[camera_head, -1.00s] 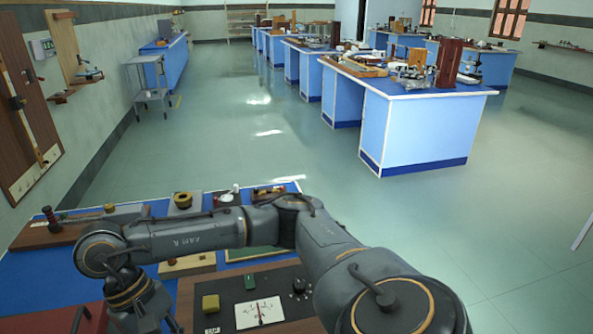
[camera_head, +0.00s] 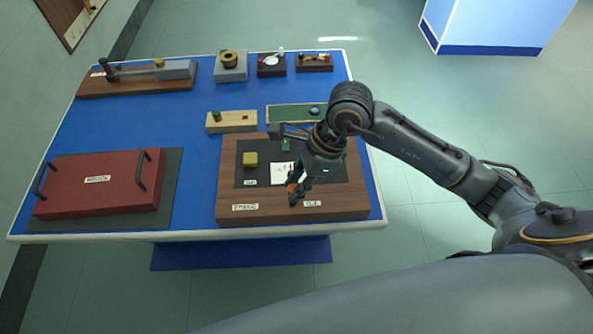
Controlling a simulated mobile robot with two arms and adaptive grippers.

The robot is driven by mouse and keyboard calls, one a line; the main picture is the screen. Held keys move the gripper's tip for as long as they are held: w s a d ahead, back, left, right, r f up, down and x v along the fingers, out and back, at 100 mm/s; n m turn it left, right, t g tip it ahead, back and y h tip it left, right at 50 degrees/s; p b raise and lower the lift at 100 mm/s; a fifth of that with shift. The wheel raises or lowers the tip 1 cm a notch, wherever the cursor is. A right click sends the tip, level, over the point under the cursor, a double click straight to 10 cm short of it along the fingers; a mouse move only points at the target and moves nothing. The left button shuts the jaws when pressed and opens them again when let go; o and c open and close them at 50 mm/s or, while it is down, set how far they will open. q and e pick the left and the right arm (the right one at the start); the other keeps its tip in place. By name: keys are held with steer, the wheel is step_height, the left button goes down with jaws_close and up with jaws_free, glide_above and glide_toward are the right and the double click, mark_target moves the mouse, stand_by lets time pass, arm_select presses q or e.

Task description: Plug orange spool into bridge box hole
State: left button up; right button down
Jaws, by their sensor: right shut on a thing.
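The bridge box (camera_head: 277,208) is a brown wooden box with a dark panel, near the front right of the blue table. My right gripper (camera_head: 296,193) points down over the front of its panel and is shut on the orange spool (camera_head: 291,187). Only a small orange patch of the spool shows between the fingers. I cannot tell whether the spool touches the box, and the hole is not distinguishable. My left gripper is not in view.
The blue table (camera_head: 150,132) also bears a red lidded box (camera_head: 97,181) with two handles, a light wooden block (camera_head: 231,122), a green board (camera_head: 290,111) behind the bridge box, and several instruments along the back. Bare blue surface lies at the middle left.

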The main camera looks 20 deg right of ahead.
steer(key=shift+r+m, duration=0.2)
steer(key=shift+m, duration=0.4)
steer(key=shift+w+m+t, duration=0.15)
steer(key=shift+m+t, duration=0.15)
steer(key=shift+f+b, duration=0.9)
steer(key=shift+f, duration=1.05)
steer(key=shift+b, duration=0.3)
steer(key=shift+f+b, duration=1)
steer(key=shift+b, duration=0.3)
steer(key=c, duration=1.2)
jaws_free()
